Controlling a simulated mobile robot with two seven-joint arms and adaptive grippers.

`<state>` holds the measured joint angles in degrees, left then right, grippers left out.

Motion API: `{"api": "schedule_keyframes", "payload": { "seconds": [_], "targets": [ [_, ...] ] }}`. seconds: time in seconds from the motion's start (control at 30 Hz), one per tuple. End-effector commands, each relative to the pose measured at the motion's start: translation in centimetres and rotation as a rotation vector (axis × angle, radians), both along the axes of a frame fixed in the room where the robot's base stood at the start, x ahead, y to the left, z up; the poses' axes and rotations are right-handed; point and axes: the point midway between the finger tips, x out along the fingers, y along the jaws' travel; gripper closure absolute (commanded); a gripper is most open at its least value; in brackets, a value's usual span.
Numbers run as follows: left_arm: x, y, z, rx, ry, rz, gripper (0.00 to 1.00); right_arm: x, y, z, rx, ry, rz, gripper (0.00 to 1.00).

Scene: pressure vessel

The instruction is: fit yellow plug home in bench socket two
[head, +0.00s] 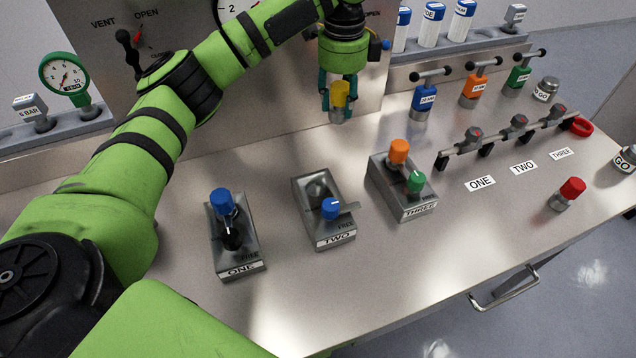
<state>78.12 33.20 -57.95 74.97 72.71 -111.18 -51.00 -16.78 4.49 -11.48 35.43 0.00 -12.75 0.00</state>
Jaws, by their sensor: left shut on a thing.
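My left gripper (339,98) is shut on the yellow plug (340,92) and holds it above the back of the bench, its grey metal end pointing down. Socket block two (323,232) stands below and slightly left of the plug in the picture, apart from it. Its round socket (318,189) at the far end looks empty. A blue knob (330,207) with a white mark sits nearer the front of that block, with a flat metal piece beside it. My right gripper is not in view.
Block one (241,259) holds a blue plug and a black knob. Block three (407,204) holds an orange plug and a green knob. A red plug (569,191) stands at the right, below a rail (499,141) with clamps. A gauge (65,76) stands far left.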

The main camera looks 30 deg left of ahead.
Motion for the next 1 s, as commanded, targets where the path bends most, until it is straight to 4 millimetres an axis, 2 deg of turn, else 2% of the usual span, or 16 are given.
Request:
{"api": "schedule_keyframes", "payload": {
  "seconds": [0.1, 0.2, 0.33, 0.5, 0.6, 0.77, 1.0],
  "targets": [
    [-1.5, 0.0, -0.7, 0.002, 0.001, -0.002, 1.0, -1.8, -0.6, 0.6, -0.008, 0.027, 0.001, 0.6],
    [-3.3, -0.1, -1.7, 0.003, 0.003, -0.002, 1.0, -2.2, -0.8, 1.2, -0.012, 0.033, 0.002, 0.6],
    [-6.0, -0.3, -3.2, 0.003, 0.003, -0.001, 1.0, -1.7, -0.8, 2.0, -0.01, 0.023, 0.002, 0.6],
    [-9.4, -0.7, -5.2, 0.002, 0.004, -0.001, 1.0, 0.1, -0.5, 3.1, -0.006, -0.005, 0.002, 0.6],
    [-10.6, -0.8, -6.1, 0.001, 0.002, 0.001, 1.0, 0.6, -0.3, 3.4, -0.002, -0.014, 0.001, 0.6],
    [-11.3, -0.9, -6.9, 0.001, 0.002, 0.002, 1.0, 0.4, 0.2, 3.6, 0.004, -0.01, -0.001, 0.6],
    [-11.3, -0.9, -10.1, 0.002, 0.002, 0.002, 1.0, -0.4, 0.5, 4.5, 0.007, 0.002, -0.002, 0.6]
  ]
}}
